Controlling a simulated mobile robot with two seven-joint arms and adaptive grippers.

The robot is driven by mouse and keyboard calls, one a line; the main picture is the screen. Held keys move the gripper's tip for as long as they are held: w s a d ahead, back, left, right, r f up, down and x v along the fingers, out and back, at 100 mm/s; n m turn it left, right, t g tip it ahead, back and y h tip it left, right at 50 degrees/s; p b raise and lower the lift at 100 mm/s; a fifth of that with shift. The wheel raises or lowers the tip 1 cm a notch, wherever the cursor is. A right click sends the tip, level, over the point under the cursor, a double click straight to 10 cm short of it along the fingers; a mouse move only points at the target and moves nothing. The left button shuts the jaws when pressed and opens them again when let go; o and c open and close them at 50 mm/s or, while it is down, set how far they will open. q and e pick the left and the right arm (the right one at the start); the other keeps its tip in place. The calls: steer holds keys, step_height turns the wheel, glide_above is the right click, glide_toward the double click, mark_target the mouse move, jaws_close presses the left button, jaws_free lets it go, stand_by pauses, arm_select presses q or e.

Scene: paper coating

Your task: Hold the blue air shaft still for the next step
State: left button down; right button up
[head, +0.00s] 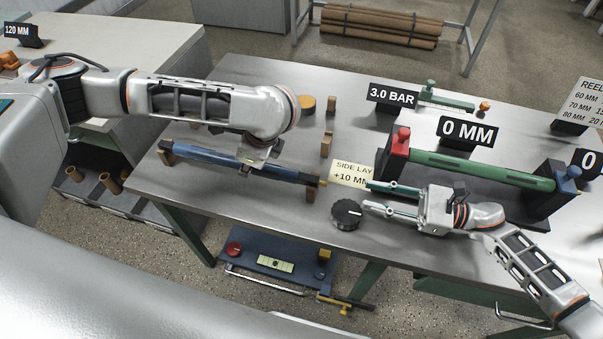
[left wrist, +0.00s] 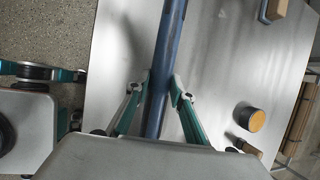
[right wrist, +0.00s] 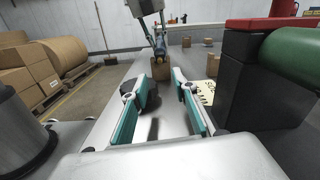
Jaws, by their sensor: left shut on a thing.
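The blue air shaft (head: 215,159) lies lengthwise above the left part of the metal table, its ends near small wooden blocks. I cannot tell if it touches them. My left gripper (head: 257,165) is shut around the shaft right of its middle. In the left wrist view the shaft (left wrist: 171,35) runs between the two teal fingers (left wrist: 161,92). My right gripper (head: 366,195) is open and empty, just right of the shaft's right end. In the right wrist view its fingers (right wrist: 162,90) are apart, with the shaft's end (right wrist: 160,47) beyond them.
A black knob (head: 346,214) stands beside my right gripper. A side lay card (head: 350,174) reads +10 MM. A green roller (head: 480,168) sits between red-topped and blue-topped stands at right. Signs read 3.0 BAR (head: 392,97) and 0 MM (head: 468,132). A wooden block (head: 326,145) stands behind the shaft.

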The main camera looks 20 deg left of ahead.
steer(key=shift+a, duration=0.1)
steer(key=c, duration=0.6)
steer(key=shift+s+a+r+g, duration=0.1)
steer(key=shift+a+r+g, duration=0.15)
steer(key=shift+g, duration=0.15)
jaws_close()
steer(key=s+a+r+n+g+h, duration=0.1)
steer(key=a+n+g, duration=0.1)
steer(key=s+a+r+n+g+h, duration=0.1)
steer(key=s+a+r+n+g, duration=0.1)
steer(key=a, duration=0.1)
steer(key=s+a+r+n+g, duration=0.1)
steer(key=s+a+r+n, duration=0.1)
steer(key=a, duration=0.1)
steer(key=shift+s+a+g+h, duration=0.15)
steer(key=shift+a+g+h, duration=0.05)
steer(key=shift+g+h, duration=0.2)
steer(key=s+a+r+n+g+h, duration=0.2)
steer(key=s+a+n+h, duration=0.1)
steer(key=n+h, duration=0.2)
steer(key=n+t+h, duration=0.6)
steer(key=t+h, duration=0.2)
steer(key=h, duration=0.2)
glide_toward(323, 184)
steer(key=d, duration=0.5)
steer(key=shift+a+f, duration=0.15)
steer(key=shift+f, duration=2.75)
steer(key=shift+f, duration=0.1)
